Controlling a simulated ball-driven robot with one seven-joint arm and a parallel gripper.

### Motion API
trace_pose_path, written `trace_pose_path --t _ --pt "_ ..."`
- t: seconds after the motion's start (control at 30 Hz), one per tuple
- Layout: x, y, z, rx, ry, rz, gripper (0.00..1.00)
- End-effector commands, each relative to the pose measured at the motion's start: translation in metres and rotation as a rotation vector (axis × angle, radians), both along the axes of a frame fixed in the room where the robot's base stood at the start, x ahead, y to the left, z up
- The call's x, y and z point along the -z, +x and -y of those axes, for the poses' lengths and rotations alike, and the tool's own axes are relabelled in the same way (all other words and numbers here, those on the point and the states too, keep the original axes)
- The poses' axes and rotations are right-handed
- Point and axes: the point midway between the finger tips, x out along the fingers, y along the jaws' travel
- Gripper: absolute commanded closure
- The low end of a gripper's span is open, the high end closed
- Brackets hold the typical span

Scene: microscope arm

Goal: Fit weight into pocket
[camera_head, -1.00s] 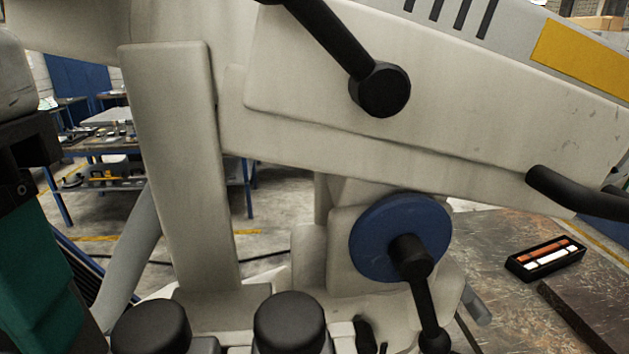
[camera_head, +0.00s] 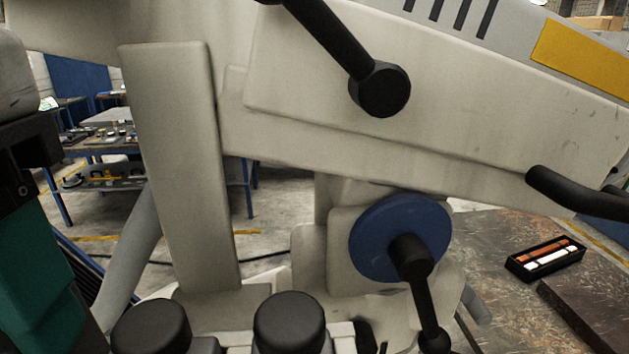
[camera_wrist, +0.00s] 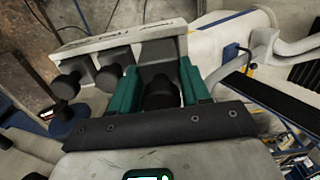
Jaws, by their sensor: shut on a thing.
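My gripper (camera_wrist: 157,92) is shut on a dark weight, between its two teal fingers in the wrist view. The weight (camera_wrist: 161,92) shows as a black rounded knob in front of a dark grey block. It is beside two other black knobs on a light grey bar (camera_wrist: 135,38). Whether the weight touches the bar, and how it lies to any pocket, I cannot tell. In the head view only a teal part of my gripper shows, at the left edge; the held weight cannot be made out there.
Black knobs (camera_head: 290,322) stand at the bottom of the head view. The large pale microscope arm (camera_head: 400,120) fills the middle, with a blue disc (camera_head: 375,240) and black handle below. A small black tray (camera_head: 545,259) rests on the table at right.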

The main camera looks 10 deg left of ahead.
Motion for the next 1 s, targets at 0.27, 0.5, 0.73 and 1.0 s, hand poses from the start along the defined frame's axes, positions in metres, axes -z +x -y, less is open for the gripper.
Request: trace_pose_path --t 0.27,0.5,0.73,1.0 --pt "0.0001 0.0001 0.0003 0.001 0.0 0.002 1.0" --pt "0.0047 0.0001 0.0002 0.001 0.0 0.002 1.0" --pt "0.0033 0.0001 0.0002 0.0 0.001 0.001 1.0" --pt "-0.0015 0.0001 0.0003 0.0 0.0 0.002 1.0"
